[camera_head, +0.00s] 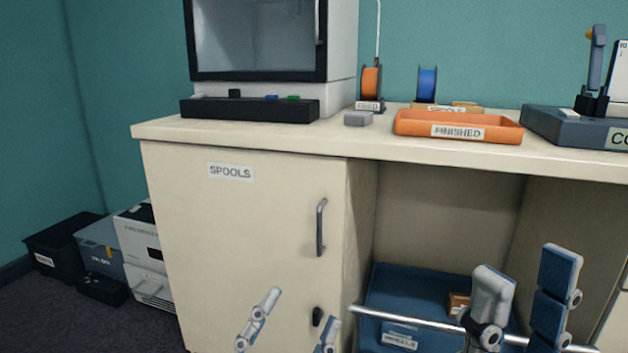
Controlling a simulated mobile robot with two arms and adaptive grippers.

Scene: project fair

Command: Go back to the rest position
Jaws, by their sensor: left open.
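My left gripper (302,308) is low in the head view, in front of the cabinet door. Its two fingers are apart with nothing between them, so it is open and empty. My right gripper (526,275) is at the lower right, in front of the open space under the counter. Its fingers point up and stand apart with nothing seen between them. A silver bar (410,319) crosses by the base of the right fingers. I cannot tell whether they touch it.
The cabinet (245,235) has a "SPOOLS" label and a vertical handle (321,227). A blue bin (395,285) sits under the counter (365,143). On top are a printer (330,95), an orange "FINISHED" tray (415,125) and spools. Boxes (65,240) stand on the left floor.

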